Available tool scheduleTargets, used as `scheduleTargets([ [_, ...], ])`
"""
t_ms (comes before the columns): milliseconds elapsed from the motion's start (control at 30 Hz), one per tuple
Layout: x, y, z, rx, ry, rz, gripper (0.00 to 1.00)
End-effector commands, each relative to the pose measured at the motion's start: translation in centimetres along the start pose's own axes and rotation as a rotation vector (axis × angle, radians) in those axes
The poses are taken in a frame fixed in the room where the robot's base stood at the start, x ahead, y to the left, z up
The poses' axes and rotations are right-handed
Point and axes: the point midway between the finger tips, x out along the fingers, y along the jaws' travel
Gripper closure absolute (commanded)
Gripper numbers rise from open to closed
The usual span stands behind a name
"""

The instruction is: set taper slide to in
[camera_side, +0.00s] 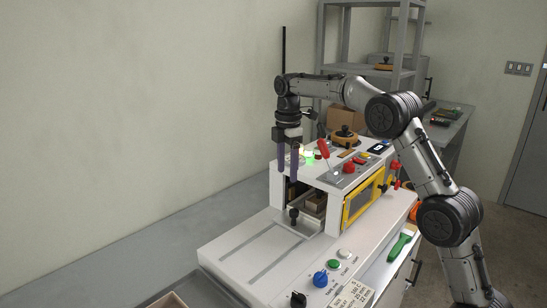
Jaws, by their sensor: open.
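A white box former (310,240) stands on the bench. My gripper (286,177) points down over the left end of its raised housing, with two blue-purple fingers apart and nothing seen between them. A black knob (293,214) stands at the housing's left opening, below my fingertips and apart from them. No readable label tells which control is the taper slide; this knob may belong to it. Brown blocks (315,204) sit inside the opening, partly in shadow. Two long grooves (262,250) run along the flat deck at the front left.
On the housing top are a red-handled lever (323,149), a red knob (348,168) and a glowing green lamp (309,157), close to my gripper. A yellow-framed window (362,200) faces right. A blue knob (320,279) sits on the front panel. The deck's left is clear.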

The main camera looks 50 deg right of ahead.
Motion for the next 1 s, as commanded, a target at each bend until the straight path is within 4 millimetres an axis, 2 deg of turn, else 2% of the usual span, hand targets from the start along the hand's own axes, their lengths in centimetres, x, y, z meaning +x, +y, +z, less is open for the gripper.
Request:
scheduleTargets([
  [1000, 0.56, -0.12, -0.06, 1.117, -0.002, -0.002, 0.32],
])
